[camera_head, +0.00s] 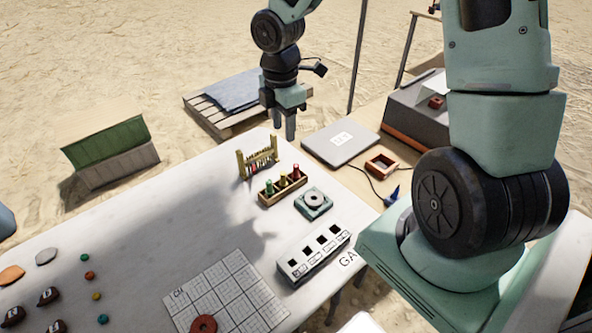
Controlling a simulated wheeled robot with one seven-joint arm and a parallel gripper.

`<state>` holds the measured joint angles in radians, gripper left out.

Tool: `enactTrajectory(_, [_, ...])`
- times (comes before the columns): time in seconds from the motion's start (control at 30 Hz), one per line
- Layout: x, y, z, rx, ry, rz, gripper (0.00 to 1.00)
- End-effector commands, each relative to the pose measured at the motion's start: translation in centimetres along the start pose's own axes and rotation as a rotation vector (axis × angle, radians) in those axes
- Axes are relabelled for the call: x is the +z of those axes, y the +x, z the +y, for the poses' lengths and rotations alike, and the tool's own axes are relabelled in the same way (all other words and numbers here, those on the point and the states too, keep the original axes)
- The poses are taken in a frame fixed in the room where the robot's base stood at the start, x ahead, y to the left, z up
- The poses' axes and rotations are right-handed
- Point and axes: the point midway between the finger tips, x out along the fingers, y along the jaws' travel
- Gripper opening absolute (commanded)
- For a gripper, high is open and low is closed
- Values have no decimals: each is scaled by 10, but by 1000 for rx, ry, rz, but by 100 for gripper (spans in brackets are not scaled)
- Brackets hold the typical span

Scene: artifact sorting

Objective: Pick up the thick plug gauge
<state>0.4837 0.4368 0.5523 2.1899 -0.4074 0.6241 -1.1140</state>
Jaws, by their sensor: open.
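A small wooden block (270,198) on the white table holds upright plugs with coloured tops: green (269,186), yellow (283,180) and red (296,173). These look like the plug gauges; I cannot tell from this view which is the thick one. My gripper (284,131) points down, open and empty, above the far edge of the table. It is behind the wooden block in the picture and apart from it.
A wooden rack (242,165) with small hanging pieces stands behind the block. A grey-green square with a round disc (326,204) lies to its right. The table's left middle (150,225) is clear.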

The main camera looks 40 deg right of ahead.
Motion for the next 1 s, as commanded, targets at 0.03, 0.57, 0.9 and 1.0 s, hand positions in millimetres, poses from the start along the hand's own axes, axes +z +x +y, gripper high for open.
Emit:
enactTrajectory(0.03, [18, 2, 8, 0, -28, 7, 41])
enactTrajectory(0.57, [50, 70, 23, 5, -131, 12, 41])
enactTrajectory(0.9, [49, 127, 24, 8, -128, 11, 41])
enactTrajectory(1.0, [49, 133, 24, 9, -128, 11, 41])
